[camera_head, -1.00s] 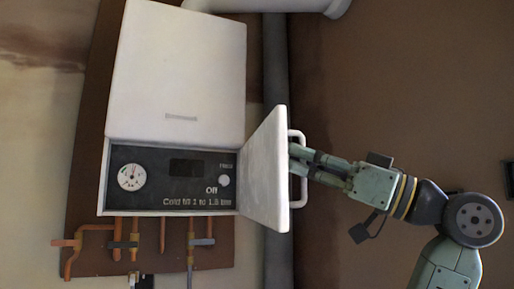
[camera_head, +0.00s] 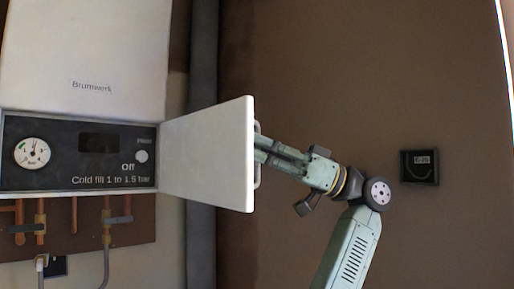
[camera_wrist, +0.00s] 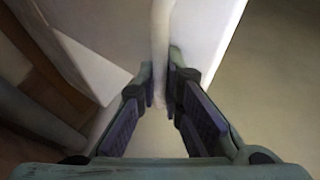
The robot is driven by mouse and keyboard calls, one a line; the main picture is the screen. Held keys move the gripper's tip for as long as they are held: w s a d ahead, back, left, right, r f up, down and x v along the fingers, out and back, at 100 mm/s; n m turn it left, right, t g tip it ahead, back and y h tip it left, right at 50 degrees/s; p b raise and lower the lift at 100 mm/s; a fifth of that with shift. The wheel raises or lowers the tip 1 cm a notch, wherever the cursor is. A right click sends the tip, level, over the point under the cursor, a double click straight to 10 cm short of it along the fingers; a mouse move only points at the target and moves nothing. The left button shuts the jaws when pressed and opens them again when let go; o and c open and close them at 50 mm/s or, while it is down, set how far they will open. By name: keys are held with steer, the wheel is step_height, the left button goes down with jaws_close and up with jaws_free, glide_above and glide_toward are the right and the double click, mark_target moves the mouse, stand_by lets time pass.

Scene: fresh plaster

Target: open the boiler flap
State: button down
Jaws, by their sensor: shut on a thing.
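The white boiler (camera_head: 85,55) hangs on the wall at the left in the head view. Its white flap (camera_head: 207,155) is hinged at the right of the dark control panel (camera_head: 80,152) and stands swung open, so the panel with its round gauge (camera_head: 33,153) and knob is uncovered. The flap handle (camera_head: 257,170) is on the flap's right side, partly hidden. My gripper (camera_head: 262,150) is shut on this handle. In the wrist view, the handle (camera_wrist: 160,45) runs between the two fingers of my gripper (camera_wrist: 162,92), with the white flap behind it.
Copper pipes (camera_head: 40,220) come out below the boiler. A grey vertical pipe (camera_head: 202,60) runs down the wall behind the flap. A small dark thermostat (camera_head: 419,167) is on the brown wall at the right. The wall between is bare.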

steer(key=c, duration=2)
jaws_free()
steer(key=shift+a, duration=0.15)
step_height(320, 180, up, 10)
steer(key=shift+r, duration=0.1)
